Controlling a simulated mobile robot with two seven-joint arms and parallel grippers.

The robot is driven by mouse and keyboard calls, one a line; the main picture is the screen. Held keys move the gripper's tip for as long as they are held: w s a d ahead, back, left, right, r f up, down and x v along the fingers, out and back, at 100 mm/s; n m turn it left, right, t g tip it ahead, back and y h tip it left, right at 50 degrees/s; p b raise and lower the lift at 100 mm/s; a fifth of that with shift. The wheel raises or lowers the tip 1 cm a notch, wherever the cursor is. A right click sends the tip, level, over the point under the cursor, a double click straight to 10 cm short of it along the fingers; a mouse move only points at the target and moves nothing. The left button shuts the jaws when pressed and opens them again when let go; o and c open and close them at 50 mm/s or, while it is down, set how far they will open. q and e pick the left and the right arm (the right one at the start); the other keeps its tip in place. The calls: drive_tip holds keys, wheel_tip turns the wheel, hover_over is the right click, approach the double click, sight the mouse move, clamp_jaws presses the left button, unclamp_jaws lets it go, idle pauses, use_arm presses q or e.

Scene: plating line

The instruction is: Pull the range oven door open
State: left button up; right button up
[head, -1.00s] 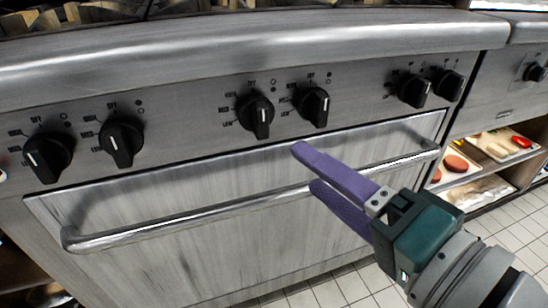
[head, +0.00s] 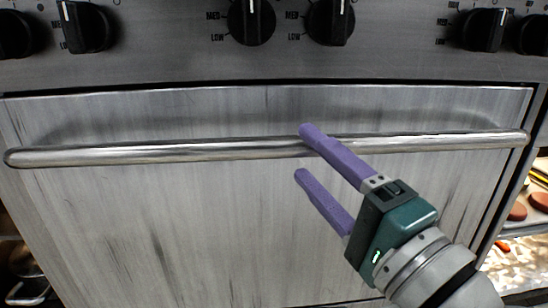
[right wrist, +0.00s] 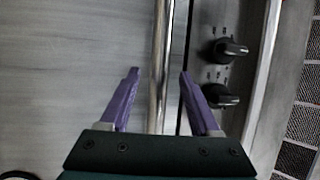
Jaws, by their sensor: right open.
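The range oven door (head: 180,220) is a broad brushed steel panel, and it looks shut. Its handle (head: 200,150) is a long horizontal steel bar across the upper part of the door. My right gripper (head: 302,152) has purple fingers and is open near the middle of the handle. In the head view the upper finger crosses in front of the bar and the lower finger is below it. In the right wrist view the handle (right wrist: 160,60) runs between the two open fingers (right wrist: 160,75), touching neither visibly. My left gripper is not in view.
Black control knobs (head: 251,20) line the panel above the door. They also show in the right wrist view (right wrist: 228,49). Open shelving with food (head: 516,211) is at the right edge. The door front left of my gripper is clear.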

sight(303, 153)
drive_tip(key=shift+b+x, duration=0.6)
drive_tip(key=shift+x, duration=1.3)
clamp_jaws()
